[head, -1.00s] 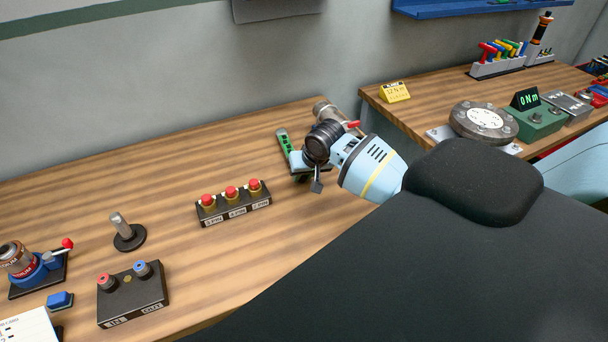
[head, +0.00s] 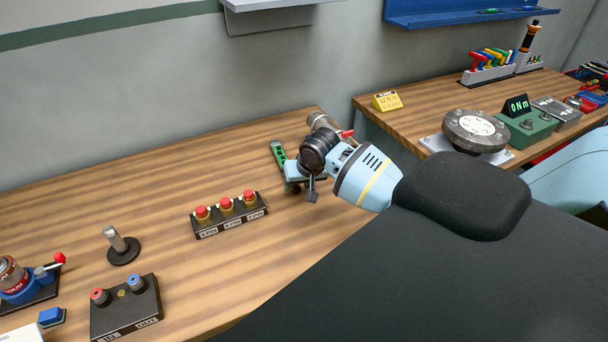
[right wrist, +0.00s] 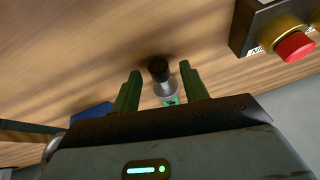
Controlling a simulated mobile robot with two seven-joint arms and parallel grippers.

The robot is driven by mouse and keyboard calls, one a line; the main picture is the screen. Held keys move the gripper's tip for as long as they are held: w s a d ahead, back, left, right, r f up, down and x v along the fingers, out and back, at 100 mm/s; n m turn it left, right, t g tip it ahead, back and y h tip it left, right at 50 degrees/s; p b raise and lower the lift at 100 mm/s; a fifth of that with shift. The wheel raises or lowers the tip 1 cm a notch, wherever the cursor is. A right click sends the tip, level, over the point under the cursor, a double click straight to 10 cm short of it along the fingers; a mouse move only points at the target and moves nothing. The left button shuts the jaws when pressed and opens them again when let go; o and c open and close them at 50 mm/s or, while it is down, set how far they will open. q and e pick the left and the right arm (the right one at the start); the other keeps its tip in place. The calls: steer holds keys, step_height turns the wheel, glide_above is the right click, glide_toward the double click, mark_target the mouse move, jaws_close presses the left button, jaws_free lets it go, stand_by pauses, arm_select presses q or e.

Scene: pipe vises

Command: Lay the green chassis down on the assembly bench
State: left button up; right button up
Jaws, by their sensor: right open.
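In the right wrist view my right gripper (right wrist: 160,78) is open. A part with a black cap and grey shaft (right wrist: 160,70) shows between its green fingers, with a bright green bit (right wrist: 172,101) at its lower end. I cannot tell whether the fingers touch it. My left gripper is out of view.
A block with red buttons (head: 226,213) stands to the left of my right gripper. A metal post (head: 115,240), a box with red and blue knobs (head: 126,308) and a blue vise (head: 20,285) are farther left. A second bench (head: 425,107) holds a round device (head: 475,130). The near middle of the bench is clear.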

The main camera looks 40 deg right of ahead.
steer(key=v, duration=1.1)
steer(key=shift+r, duration=0.15)
